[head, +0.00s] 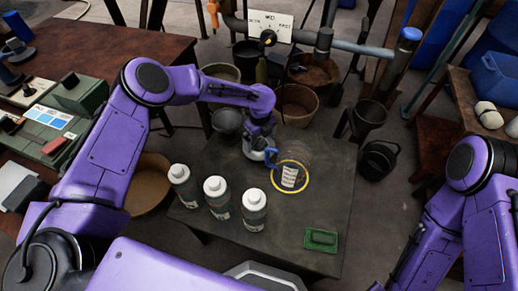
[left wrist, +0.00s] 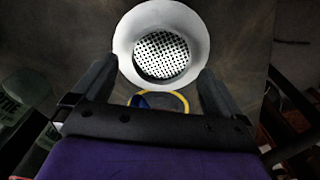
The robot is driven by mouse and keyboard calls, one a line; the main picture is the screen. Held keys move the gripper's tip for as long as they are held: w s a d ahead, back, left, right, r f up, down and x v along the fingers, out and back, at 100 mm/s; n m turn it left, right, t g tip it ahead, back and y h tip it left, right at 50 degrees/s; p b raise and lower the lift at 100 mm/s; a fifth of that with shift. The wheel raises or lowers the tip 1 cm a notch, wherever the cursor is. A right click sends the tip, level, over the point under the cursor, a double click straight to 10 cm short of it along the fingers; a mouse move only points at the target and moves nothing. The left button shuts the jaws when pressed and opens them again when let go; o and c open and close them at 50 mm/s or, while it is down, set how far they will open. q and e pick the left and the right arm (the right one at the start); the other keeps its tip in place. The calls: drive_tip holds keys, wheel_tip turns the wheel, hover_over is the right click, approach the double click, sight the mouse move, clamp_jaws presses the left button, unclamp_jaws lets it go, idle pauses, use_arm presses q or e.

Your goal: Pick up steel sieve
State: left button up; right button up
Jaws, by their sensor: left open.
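The steel sieve (left wrist: 124,48) shows in the left wrist view as a pale, round, flared bowl with a perforated bottom. It stands on the dark table (head: 330,215), just ahead of my left gripper's fingers. My left gripper (left wrist: 158,72) is open, with one finger to each side of the near part of the sieve and a gap between them. In the head view my left gripper (head: 262,152) points down over the table and largely hides the sieve. I cannot tell whether the fingers touch it. My right gripper is out of view.
Several white-capped bottles (head: 216,200) stand at the table's left. A green tray (head: 321,238) lies front right. Buckets (head: 297,104) stand behind.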

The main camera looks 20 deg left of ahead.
use_arm(q)
wheel_tip(320, 180, down, 2)
drive_tip(key=shift+w, duration=0.1)
drive_tip(key=c, duration=0.9)
drive_tip(key=shift+c, duration=0.2)
